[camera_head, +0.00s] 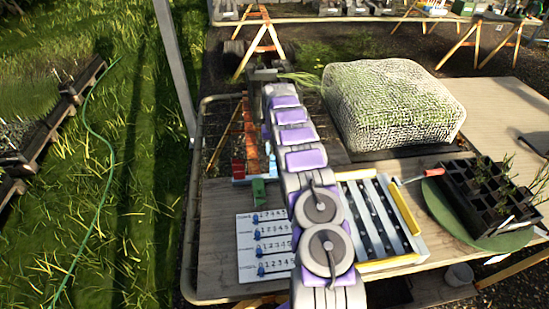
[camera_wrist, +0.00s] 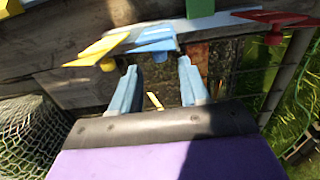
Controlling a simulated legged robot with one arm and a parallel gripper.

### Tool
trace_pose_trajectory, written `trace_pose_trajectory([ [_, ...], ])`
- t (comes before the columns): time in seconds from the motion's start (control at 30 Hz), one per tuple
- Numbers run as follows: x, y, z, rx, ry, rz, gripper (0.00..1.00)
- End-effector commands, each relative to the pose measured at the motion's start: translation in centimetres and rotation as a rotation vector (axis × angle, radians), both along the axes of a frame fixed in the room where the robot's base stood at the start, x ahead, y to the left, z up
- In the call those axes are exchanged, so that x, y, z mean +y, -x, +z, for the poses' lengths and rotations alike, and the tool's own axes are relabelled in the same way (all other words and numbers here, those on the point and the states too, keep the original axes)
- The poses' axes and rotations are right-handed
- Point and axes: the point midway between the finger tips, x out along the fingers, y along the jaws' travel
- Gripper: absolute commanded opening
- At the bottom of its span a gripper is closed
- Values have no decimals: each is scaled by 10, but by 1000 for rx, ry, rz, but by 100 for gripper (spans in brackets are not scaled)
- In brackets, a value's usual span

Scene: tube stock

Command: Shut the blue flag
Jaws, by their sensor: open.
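The blue flag (camera_wrist: 152,38) is a flat blue plate in the wrist view, standing out from a pale rail (camera_wrist: 195,24) along the top. A yellow flag (camera_wrist: 97,50) is to its left and a red flag (camera_wrist: 270,18) to its right. My gripper (camera_wrist: 158,82) is open, with two pale blue fingers apart and nothing between them. The blue flag lies just beyond the fingertips, roughly in line with the gap; I cannot tell whether they touch. In the head view my arm covers part of the flag area, where a red flag (camera_head: 238,168) shows.
A netted block of greenery (camera_head: 390,105) stands right of my arm. A numbered white board (camera_head: 264,245), a slatted yellow-edged frame (camera_head: 380,215) and a black seedling tray (camera_head: 488,190) lie on the table. A green block (camera_head: 258,191) is near the board. Grass lies left.

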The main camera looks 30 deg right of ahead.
Motion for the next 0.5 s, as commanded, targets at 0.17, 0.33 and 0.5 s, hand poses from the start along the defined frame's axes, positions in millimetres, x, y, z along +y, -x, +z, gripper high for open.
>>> trace_pose_trajectory([
  [0.17, -1, 1, -27, 0, -1, -2, 45],
  [0.33, 0, 1, -37, 0, 0, -2, 45],
  [0.5, 0, 0, -39, -1, 0, -2, 45],
])
